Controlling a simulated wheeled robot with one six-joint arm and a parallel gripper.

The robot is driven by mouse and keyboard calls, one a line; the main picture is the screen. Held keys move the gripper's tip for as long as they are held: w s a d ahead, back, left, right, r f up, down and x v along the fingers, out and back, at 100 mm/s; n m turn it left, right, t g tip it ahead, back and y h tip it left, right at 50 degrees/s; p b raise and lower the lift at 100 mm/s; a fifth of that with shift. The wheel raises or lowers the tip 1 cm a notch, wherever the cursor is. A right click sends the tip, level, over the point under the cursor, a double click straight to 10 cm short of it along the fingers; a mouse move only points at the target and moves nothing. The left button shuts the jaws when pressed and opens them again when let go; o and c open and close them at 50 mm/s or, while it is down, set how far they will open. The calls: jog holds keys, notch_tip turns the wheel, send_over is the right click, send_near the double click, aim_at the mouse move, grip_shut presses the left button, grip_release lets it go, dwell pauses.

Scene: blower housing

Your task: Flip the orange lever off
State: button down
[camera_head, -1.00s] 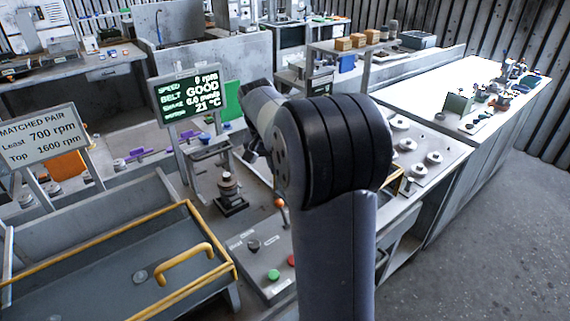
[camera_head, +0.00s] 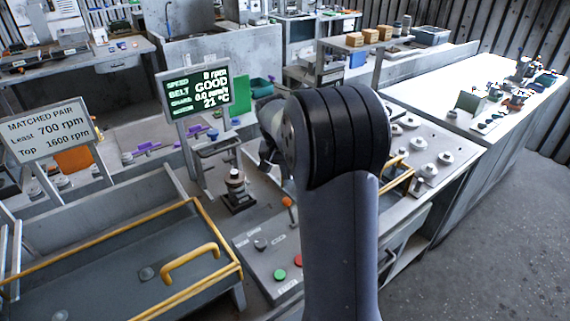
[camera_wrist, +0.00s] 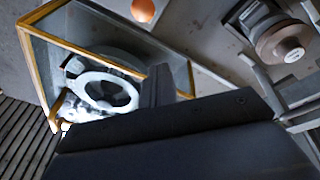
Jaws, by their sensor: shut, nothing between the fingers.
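The orange lever (camera_head: 287,202) stands on the grey control panel (camera_head: 245,246), with its round orange knob at the top, just left of my arm. In the wrist view the orange knob (camera_wrist: 143,10) shows at the top edge, apart from my fingers. My gripper (camera_wrist: 168,80) is shut and empty, with its dark fingers below and right of the knob in that picture. In the head view my own arm mostly hides the gripper. The display (camera_head: 196,92) reads 0 rpm, GOOD, 0.0 mm/s and 21 °C.
A yellow-handled cover (camera_head: 190,262) lies left. The wrist view shows a yellow-edged case (camera_wrist: 40,70) around a white wheel (camera_wrist: 104,92).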

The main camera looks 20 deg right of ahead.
aim_at(290, 212)
jog(key=f, duration=0.1)
jog(key=s+f+p, duration=0.1)
jog(key=s+f, duration=0.1)
jog(key=f, duration=0.1)
jog(key=shift+a+p, duration=0.3)
jog(key=shift+p, duration=0.05)
jog(key=shift+s+a, duration=0.3)
jog(key=shift+s, duration=0.15)
jog(key=shift+f, duration=0.1)
jog(key=shift+s+d+r+t+b, duration=0.1)
jog(key=shift+s+r+t+b, duration=0.15)
jog(key=shift+t+b, duration=0.4)
